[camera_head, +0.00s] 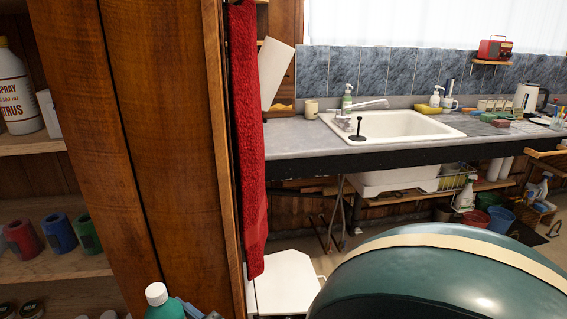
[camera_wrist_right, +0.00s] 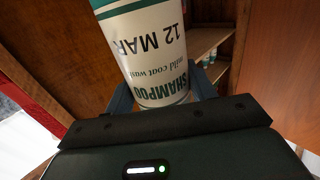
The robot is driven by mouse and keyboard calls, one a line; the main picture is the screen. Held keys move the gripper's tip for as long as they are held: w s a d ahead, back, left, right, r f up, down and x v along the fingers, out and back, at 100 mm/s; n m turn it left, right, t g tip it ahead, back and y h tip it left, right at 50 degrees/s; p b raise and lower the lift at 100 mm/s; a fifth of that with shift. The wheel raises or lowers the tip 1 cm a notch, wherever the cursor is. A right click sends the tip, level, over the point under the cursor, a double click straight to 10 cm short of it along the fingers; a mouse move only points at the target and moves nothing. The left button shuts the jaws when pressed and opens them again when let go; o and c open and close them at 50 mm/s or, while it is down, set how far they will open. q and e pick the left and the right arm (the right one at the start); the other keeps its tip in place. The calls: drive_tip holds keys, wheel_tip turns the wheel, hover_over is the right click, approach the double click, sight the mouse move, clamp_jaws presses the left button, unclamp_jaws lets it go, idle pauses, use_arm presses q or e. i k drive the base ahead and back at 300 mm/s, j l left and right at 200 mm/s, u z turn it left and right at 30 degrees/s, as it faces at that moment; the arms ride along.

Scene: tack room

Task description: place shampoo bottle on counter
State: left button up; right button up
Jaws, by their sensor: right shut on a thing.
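The shampoo bottle (camera_wrist_right: 155,50) has a white label with dark print and green bands. In the right wrist view it sits between the fingers of my right gripper (camera_wrist_right: 163,96), which is shut on it. In the head view its white cap and green shoulder (camera_head: 160,306) show at the bottom edge, in front of the wooden cabinet; the rest is cut off. The grey counter (camera_head: 290,139) runs along the back wall, well away from the bottle. My left gripper is not in view.
A wooden partition (camera_head: 150,140) with a hanging red towel (camera_head: 248,130) stands left of the counter. The sink (camera_head: 390,125) fills the counter's middle; free room shows left of it. A large green rounded thing (camera_head: 440,285) with a cream stripe blocks the lower right. A white seat-like surface (camera_head: 285,282) stands low.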

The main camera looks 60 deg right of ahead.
sight(289, 135)
drive_tip(key=k+l+u, duration=0.1)
drive_tip(key=l, duration=0.3)
drive_tip(key=k+l+u, duration=0.1)
drive_tip(key=k+l, duration=0.2)
drive_tip(key=k+l+u, duration=0.1)
drive_tip(key=l, duration=0.35)
drive_tip(key=k+l, duration=0.1)
drive_tip(key=l, duration=0.35)
drive_tip(key=l+u, duration=0.15)
drive_tip(key=l, duration=0.3)
drive_tip(key=k+l+u, duration=0.1)
drive_tip(key=l, duration=0.35)
drive_tip(key=k, duration=0.1)
